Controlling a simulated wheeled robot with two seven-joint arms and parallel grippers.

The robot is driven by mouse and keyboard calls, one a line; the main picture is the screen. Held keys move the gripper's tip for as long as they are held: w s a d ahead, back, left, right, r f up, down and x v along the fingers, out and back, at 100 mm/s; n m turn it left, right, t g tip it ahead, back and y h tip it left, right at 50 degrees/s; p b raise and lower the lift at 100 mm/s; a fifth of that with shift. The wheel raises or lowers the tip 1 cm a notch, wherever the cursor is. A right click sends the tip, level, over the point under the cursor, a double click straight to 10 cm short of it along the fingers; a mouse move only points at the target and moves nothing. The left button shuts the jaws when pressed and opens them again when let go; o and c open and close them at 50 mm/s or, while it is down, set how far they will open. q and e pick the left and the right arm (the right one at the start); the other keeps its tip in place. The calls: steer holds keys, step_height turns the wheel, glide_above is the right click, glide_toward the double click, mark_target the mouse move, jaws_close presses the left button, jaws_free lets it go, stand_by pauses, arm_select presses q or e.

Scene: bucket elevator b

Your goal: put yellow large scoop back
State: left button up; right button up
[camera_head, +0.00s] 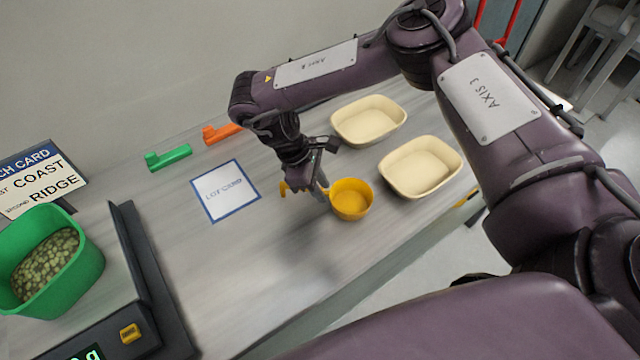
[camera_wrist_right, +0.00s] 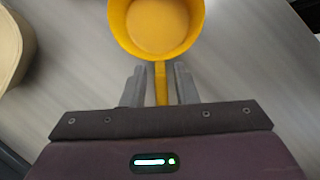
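The yellow large scoop (camera_head: 351,200) is on or just above the grey table, its round bowl to the right of my right gripper (camera_head: 322,192). In the right wrist view the scoop (camera_wrist_right: 160,28) shows its empty bowl at the top, with its handle running down between the two fingers of my right gripper (camera_wrist_right: 159,88). The fingers stand on either side of the handle, with a small gap visible on each side. A bit of yellow also shows left of the gripper in the head view. My left gripper is not in view.
Two cream tubs (camera_head: 369,121) (camera_head: 420,167) stand right of the scoop. A green scoop-like piece (camera_head: 168,158), an orange one (camera_head: 222,134) and a lot card (camera_head: 225,190) lie on the left. A green bin (camera_head: 85,262) with pellets sits on a scale (camera_head: 150,290) at far left.

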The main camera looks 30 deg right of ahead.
steer(key=shift+o, duration=0.5)
steer(key=shift+r, duration=0.3)
steer(key=v, duration=1.1)
steer(key=shift+a+r, duration=0.2)
steer(key=shift+r, duration=0.1)
steer(key=shift+w, duration=0.15)
